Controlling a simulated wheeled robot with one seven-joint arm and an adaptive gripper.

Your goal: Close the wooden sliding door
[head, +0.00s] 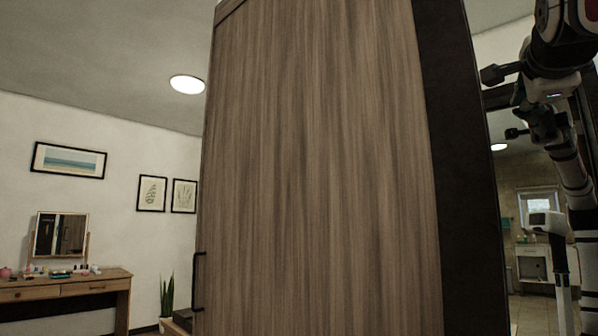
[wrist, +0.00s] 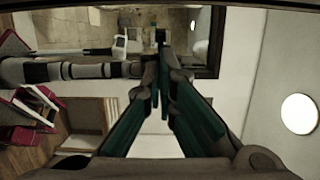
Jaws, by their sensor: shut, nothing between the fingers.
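The wooden sliding door (head: 318,170) is a tall brown wood-grain panel that fills the middle of the head view. A dark bar handle (head: 198,281) sits at its lower left edge. A dark vertical edge strip (head: 464,170) runs along its right side. My gripper (head: 490,74) is at the upper right of the head view, to the right of the panel and apart from the handle. In the wrist view its teal-sided fingers (wrist: 161,78) come together with nothing between them. I cannot make out the door's handle in the wrist view.
Right of the door, a dark-framed surface, apparently a mirror (head: 532,200), shows a tiled room and parts like my own; it also shows in the wrist view (wrist: 80,28). A wooden dressing table (head: 65,288) and a potted plant (head: 167,295) stand at left.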

